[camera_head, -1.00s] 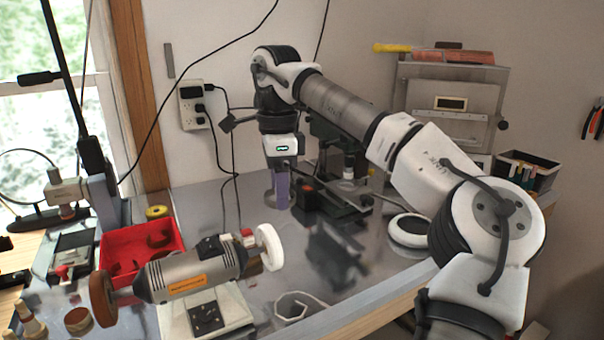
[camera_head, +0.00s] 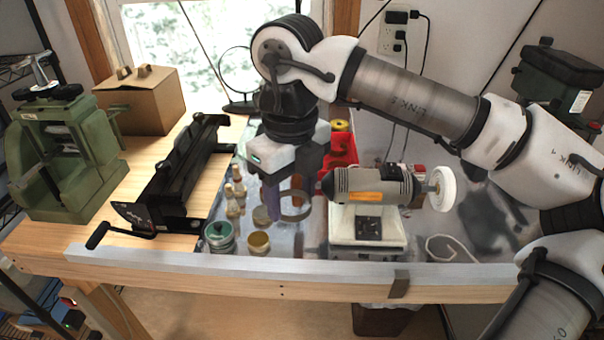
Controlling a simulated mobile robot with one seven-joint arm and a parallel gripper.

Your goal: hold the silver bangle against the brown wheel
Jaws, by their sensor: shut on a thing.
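The grey bench polisher (camera_head: 372,186) stands on a white base on the metal bench top, with a white wheel (camera_head: 441,188) at its right end. The brown wheel (camera_head: 303,183) is at its left end, mostly hidden behind my gripper. My gripper (camera_head: 284,197) points down just left of the polisher, its purple fingers showing. It is shut on the silver bangle (camera_head: 297,217), whose curved lower rim shows below and right of the fingers. The bangle is close to the brown wheel in the picture. I cannot tell whether they touch.
Small bottles (camera_head: 235,195), a green tin (camera_head: 219,236) and a round brown-lidded tin (camera_head: 258,243) stand left of and in front of my gripper. A black machine (camera_head: 180,175) is further left. A light rail (camera_head: 240,262) edges the bench.

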